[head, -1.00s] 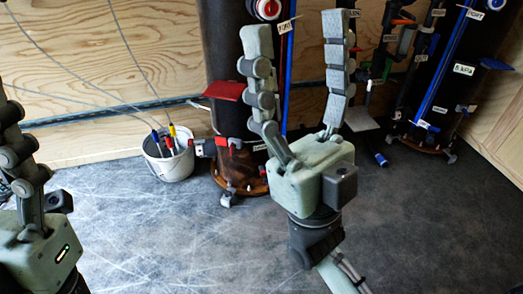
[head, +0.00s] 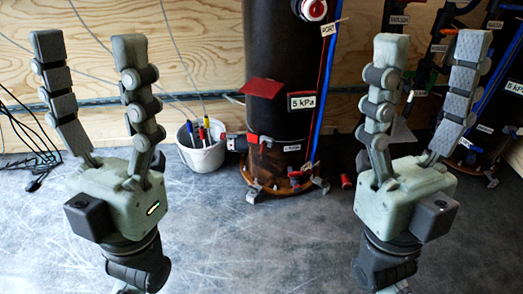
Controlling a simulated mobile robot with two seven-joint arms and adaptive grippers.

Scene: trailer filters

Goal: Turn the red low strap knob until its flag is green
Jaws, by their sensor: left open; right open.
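A dark upright filter cylinder (head: 275,65) stands on the floor in the middle of the head view. Low on its left side is a small dark-and-red fitting (head: 236,143), with red parts (head: 260,139) on the front beside it. I cannot tell which is the low strap knob. A red plate (head: 262,88) sticks out higher up; I cannot tell if it is the knob's flag. My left gripper (head: 88,42) is open and empty, left of the cylinder. My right gripper (head: 431,45) is open and empty, to its right. Both point upward, apart from the cylinder.
A white bucket (head: 201,155) with markers stands left of the cylinder. A second dark cylinder with blue pipes (head: 490,130) is at the right, partly behind my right gripper. Black cables (head: 38,158) lie at the left wall. The floor (head: 260,230) in front is clear.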

